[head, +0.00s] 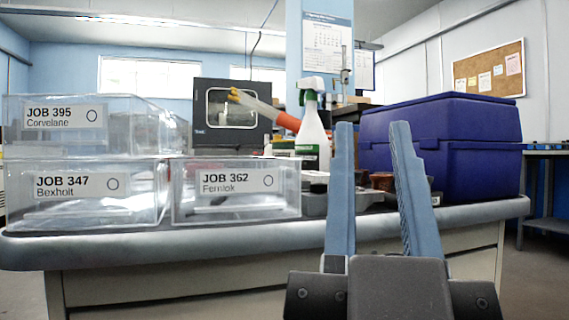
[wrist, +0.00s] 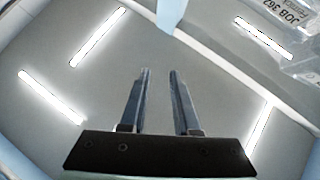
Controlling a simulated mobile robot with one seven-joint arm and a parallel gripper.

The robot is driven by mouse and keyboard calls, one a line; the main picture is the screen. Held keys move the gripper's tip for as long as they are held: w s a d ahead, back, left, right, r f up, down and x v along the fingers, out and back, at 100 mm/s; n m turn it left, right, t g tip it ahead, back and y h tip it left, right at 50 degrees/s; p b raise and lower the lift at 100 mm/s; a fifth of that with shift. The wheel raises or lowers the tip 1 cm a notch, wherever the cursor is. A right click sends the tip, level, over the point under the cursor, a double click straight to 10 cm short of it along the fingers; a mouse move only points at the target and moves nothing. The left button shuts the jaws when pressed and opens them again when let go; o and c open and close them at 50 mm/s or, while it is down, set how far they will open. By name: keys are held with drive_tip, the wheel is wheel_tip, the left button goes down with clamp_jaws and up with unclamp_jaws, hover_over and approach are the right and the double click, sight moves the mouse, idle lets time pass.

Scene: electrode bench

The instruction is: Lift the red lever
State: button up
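My gripper (head: 372,128) is open and empty in front of the bench, its two blue fingers apart and pointing up. It also shows open in the wrist view (wrist: 159,72), with nothing between the fingers. No part is clearly a red lever. A small reddish-brown part (head: 382,180) shows between the fingers, on or by a low grey device (head: 314,203) on the bench. The fingers hide much of that area, and I cannot tell whether this part is the lever.
Clear bins labelled JOB 395 (head: 66,115), JOB 347 (head: 77,184) and JOB 362 (head: 226,181) stand at the left. The bench edge (head: 240,239) is in front.

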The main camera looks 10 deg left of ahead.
drive_tip(key=shift+r+p, duration=0.4)
drive_tip(key=shift+r, duration=0.15)
drive_tip(key=shift+c, duration=1.2)
wheel_tip(320, 180, up, 69)
drive_tip(key=p, duration=6.8)
drive_tip(key=shift+f, duration=0.2)
clamp_jaws()
drive_tip(key=shift+f, duration=0.15)
drive_tip(key=shift+a, duration=0.1)
